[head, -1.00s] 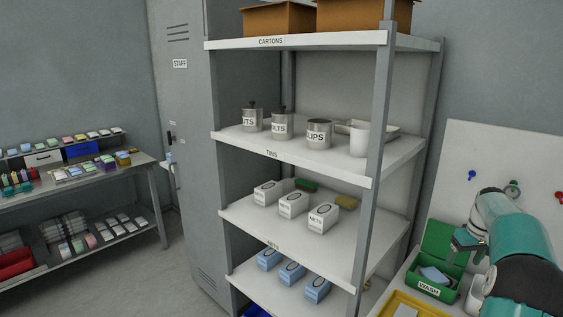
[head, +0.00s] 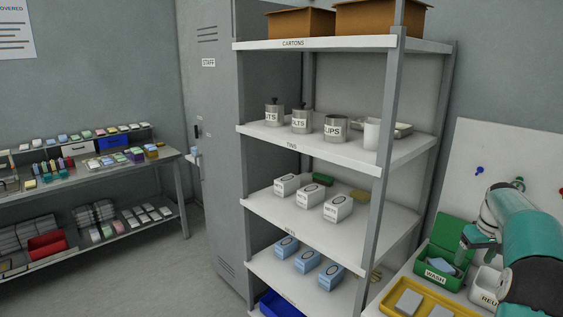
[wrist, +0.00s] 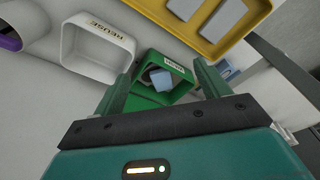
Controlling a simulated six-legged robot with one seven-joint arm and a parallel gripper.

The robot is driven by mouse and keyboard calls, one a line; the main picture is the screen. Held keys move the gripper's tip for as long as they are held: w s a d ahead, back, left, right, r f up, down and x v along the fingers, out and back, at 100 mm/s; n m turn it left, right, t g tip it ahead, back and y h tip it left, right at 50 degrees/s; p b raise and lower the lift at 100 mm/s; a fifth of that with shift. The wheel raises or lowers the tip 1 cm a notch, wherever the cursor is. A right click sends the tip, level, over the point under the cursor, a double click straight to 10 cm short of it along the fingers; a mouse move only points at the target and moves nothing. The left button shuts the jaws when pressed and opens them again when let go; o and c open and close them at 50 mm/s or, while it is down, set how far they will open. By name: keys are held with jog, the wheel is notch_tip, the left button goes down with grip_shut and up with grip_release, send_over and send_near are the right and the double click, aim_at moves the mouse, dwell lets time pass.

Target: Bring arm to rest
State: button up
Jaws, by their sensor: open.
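My teal arm (head: 530,245) shows at the right edge of the head view, folded over the bench. My gripper (head: 466,243) hangs beside the green WASH bin (head: 436,277). In the wrist view my gripper (wrist: 163,78) has its two green fingers well apart, with nothing held between them. The green bin (wrist: 150,102) shows beyond the fingers, with blue and grey pieces (wrist: 160,78) inside. I cannot tell the exact height of the fingers above the bin.
A white REUSE bin (wrist: 97,50) and a yellow tray (wrist: 238,32) with grey blocks flank the green bin. A shelf rack (head: 310,142) holds tins and boxes. A staff locker (head: 212,140) and a loaded bench (head: 85,170) stand left. Floor shows between them.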

jog(key=s+a+r+t, duration=0.1)
jog(key=s+a+r, duration=0.25)
jog(key=a, duration=0.65)
jog(key=s+a+r, duration=0.2)
jog(key=a+r, duration=0.3)
jog(key=a, duration=0.4)
jog(key=s+a+r+t, duration=0.1)
jog(key=s+a+r, duration=0.3)
jog(key=a, duration=0.6)
jog(key=s+a+f+t, duration=0.1)
jog(key=s+a+f, duration=0.1)
jog(key=s+a, duration=0.5)
jog(key=s+a+f+n, duration=0.1)
jog(key=s+a+f, duration=0.2)
jog(key=s+a, duration=0.5)
jog(key=s, duration=0.3)
jog(key=shift+s+a+t, duration=0.2)
jog(key=shift+s+t, duration=0.15)
jog(key=shift+t, duration=0.05)
